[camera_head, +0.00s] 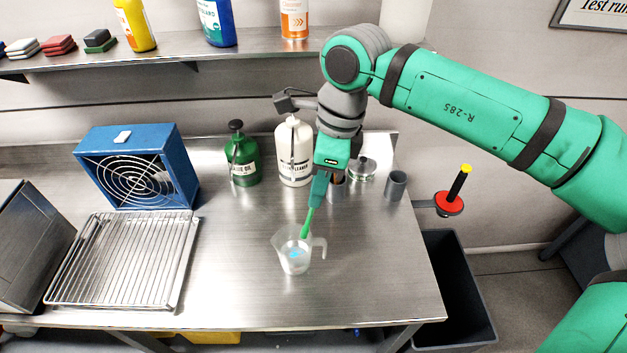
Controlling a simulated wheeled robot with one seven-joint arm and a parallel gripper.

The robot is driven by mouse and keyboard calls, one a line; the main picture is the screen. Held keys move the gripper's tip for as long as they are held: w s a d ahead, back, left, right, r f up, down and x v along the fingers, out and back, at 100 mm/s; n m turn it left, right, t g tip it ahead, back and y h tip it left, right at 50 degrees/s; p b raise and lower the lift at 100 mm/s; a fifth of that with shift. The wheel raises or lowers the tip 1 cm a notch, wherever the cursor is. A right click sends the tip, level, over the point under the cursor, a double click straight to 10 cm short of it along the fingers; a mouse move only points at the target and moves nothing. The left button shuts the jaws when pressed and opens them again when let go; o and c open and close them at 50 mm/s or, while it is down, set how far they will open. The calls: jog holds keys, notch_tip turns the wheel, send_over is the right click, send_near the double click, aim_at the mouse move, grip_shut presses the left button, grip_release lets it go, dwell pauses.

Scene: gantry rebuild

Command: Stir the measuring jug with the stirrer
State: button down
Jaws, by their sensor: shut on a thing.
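The measuring jug (296,261) is a clear cup with a handle on its right side, upright on the steel bench, with something light blue inside. The stirrer (308,224) is a green stick, tilted, with its lower end at the jug's mouth. I cannot tell how deep the lower end reaches into the jug. My gripper (318,190) is above and slightly right of the jug, shut on the stirrer's upper part. The fingertips are small and partly hard to make out.
Behind my gripper stand a green bottle (242,160), a white cleaner bottle (291,152) and a grey cup (396,185). A wire rack tray (127,262) and a blue fan box (138,165) are left. The front right bench (385,285) is clear. A shelf (180,58) runs above.

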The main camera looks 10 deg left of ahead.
aim_at(305, 226)
jog(key=shift+s+a+f, duration=0.1)
jog(key=shift+a+f, duration=0.25)
jog(key=shift+f, duration=1.45)
jog(key=shift+s+a+f, duration=0.15)
jog(key=shift+a+f, duration=0.25)
jog(key=shift+f, duration=1.4)
jog(key=shift+s+a+f, duration=0.1)
jog(key=shift+a+f, duration=0.25)
jog(key=shift+f, duration=1.45)
jog(key=shift+a, duration=0.2)
